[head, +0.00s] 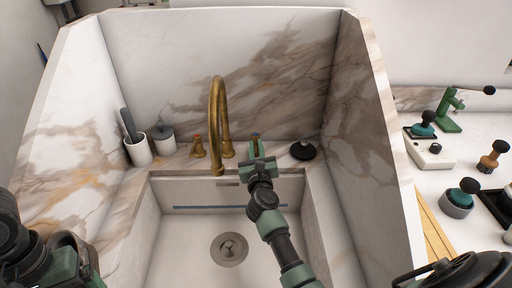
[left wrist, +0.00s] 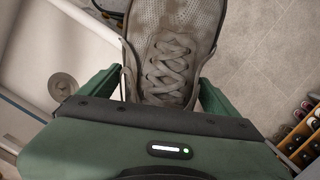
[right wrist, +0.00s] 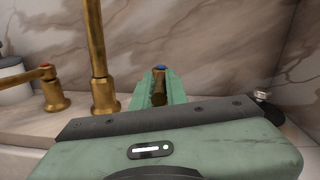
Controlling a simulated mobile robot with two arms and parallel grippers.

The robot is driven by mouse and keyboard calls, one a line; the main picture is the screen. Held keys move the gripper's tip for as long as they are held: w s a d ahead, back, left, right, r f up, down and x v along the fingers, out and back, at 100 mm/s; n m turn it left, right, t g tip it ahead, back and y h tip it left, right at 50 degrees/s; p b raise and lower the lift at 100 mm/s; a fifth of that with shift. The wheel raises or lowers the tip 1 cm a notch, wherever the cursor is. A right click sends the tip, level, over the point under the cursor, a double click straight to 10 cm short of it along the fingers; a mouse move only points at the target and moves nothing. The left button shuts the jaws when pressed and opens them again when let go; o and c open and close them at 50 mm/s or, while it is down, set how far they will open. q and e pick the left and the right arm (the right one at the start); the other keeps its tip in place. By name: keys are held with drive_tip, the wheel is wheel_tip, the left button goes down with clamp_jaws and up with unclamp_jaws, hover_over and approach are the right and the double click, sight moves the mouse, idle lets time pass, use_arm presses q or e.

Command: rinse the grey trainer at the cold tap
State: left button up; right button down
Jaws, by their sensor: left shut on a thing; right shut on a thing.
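The grey trainer (left wrist: 165,60) has laces and a perforated upper, and shows in the left wrist view. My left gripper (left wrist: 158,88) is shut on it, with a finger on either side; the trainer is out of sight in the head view. The cold tap (right wrist: 159,90) is a brass handle with a blue top. My right gripper (right wrist: 157,97) is shut on it, and in the head view the gripper (head: 256,150) hides most of it. The brass spout (head: 217,120) arches over the sink. No water shows falling from it.
The pale sink (head: 180,240) has a round drain (head: 229,249) and looks empty. A red-marked brass handle (head: 198,147) stands left of the spout. Tall marbled walls enclose the sink.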

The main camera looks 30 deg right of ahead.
use_arm(q)
wheel_tip(320, 180, up, 3)
drive_tip(key=shift+f+p, duration=0.15)
drive_tip(key=shift+p, duration=0.95)
use_arm(e)
drive_tip(key=shift+s+d+r+n+t+y, duration=0.15)
drive_tip(key=shift+d+r+n+t+y, duration=0.2)
drive_tip(key=shift+n+y, duration=0.4)
use_arm(q)
drive_tip(key=shift+r+p, duration=0.45)
drive_tip(key=shift+r, duration=0.05)
use_arm(e)
drive_tip(key=shift+s+d+f+n+t+y, duration=0.1)
drive_tip(key=shift+d+f+n+t+y, duration=0.2)
drive_tip(key=shift+y, duration=0.65)
use_arm(q)
drive_tip(key=shift+f, duration=0.1)
use_arm(e)
drive_tip(key=shift+a, duration=0.1)
drive_tip(key=c, duration=1.4)
unclamp_jaws()
drive_tip(key=shift+f, duration=0.1)
drive_tip(key=shift+c, duration=0.2)
drive_tip(key=v, duration=1.1)
drive_tip(key=shift+s, duration=0.4)
drive_tip(key=shift+a, duration=0.1)
